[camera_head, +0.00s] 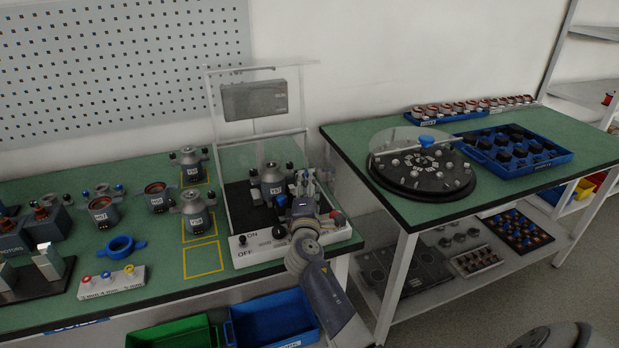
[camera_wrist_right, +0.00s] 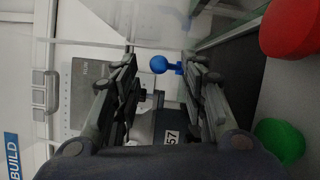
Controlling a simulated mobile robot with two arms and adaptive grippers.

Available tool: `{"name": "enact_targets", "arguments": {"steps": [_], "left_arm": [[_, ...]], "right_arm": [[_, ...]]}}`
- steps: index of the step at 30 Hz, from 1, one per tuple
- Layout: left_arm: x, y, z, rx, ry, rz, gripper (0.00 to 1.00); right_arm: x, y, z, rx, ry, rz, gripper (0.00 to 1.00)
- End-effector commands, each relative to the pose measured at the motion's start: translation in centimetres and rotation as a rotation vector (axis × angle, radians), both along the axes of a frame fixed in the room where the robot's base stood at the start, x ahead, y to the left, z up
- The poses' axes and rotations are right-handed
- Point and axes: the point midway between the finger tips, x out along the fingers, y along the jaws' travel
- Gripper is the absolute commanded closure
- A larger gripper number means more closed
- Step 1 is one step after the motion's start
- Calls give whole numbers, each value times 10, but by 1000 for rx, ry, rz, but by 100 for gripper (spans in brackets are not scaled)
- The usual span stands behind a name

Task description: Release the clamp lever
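The clamp lever shows as a blue ball knob (camera_wrist_right: 159,64) on a short blue stem in the right wrist view. My right gripper (camera_wrist_right: 159,78) is open, with its two fingers on either side of the knob's line. I cannot tell how deep the knob sits between the fingertips, but no contact shows. In the head view my right gripper (camera_head: 304,182) is over the front right of the test station (camera_head: 247,241), beside a grey motor unit (camera_head: 272,180). The arm hides part of the station. A dark labelled block (camera_wrist_right: 171,132) shows behind the fingers. My left gripper is not in view.
A red button (camera_wrist_right: 291,28) and a green button (camera_wrist_right: 279,141) are close to my right gripper's side. The station's raised clear cover (camera_head: 262,97) stands behind. Several motor units stand left on the green bench (camera_head: 150,261). A round fixture (camera_head: 424,179) is on the right table.

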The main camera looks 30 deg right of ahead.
Motion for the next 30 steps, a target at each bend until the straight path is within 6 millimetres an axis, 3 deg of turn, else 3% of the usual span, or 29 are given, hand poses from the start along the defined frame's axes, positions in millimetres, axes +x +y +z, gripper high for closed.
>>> {"name": "enact_targets", "arguments": {"steps": [9, 19, 24, 30], "left_arm": [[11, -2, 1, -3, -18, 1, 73], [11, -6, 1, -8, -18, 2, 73], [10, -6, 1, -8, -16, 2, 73], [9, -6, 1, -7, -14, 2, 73]], "right_arm": [[26, -20, 2, 0, 0, -1, 61], [28, -21, 1, 1, -1, -1, 61], [28, -21, 1, 1, -1, -1, 97], [28, -21, 2, 1, -1, -1, 100]]}}
